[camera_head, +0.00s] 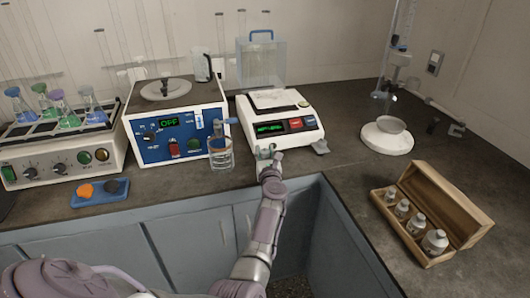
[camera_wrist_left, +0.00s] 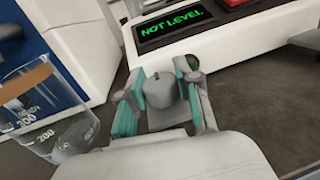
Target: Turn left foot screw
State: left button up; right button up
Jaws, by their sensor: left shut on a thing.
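The white balance (camera_head: 281,121) stands on the dark bench in the head view, with a glass draft shield behind its pan. Its display (camera_wrist_left: 174,26) reads "NOT LEVEL" in green in the left wrist view. The left foot screw (camera_wrist_left: 160,92) is a grey knob at the balance's front left corner. My left gripper (camera_wrist_left: 165,100) is shut on this screw, with its teal-padded fingers on both sides of it. In the head view my left gripper (camera_head: 268,156) is at the balance's front left edge and hides most of the screw. My right gripper does not show.
A glass beaker (camera_head: 221,155) stands close to the left of my left gripper. A blue-fronted device (camera_head: 175,135) reading "OFF" is behind it. The right foot (camera_head: 320,146) shows at the balance's right corner. A wooden weight box (camera_head: 447,205) stands at the right.

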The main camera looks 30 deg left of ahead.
pick_arm(q)
grip_shut()
jog(key=shift+a+r+m+t+h+p, duration=0.1)
jog(key=shift+m+t+h+p, duration=0.25)
jog(key=shift+m+t+h, duration=1.35)
jog(key=shift+m+h, duration=0.3)
jog(key=shift+h, duration=0.8)
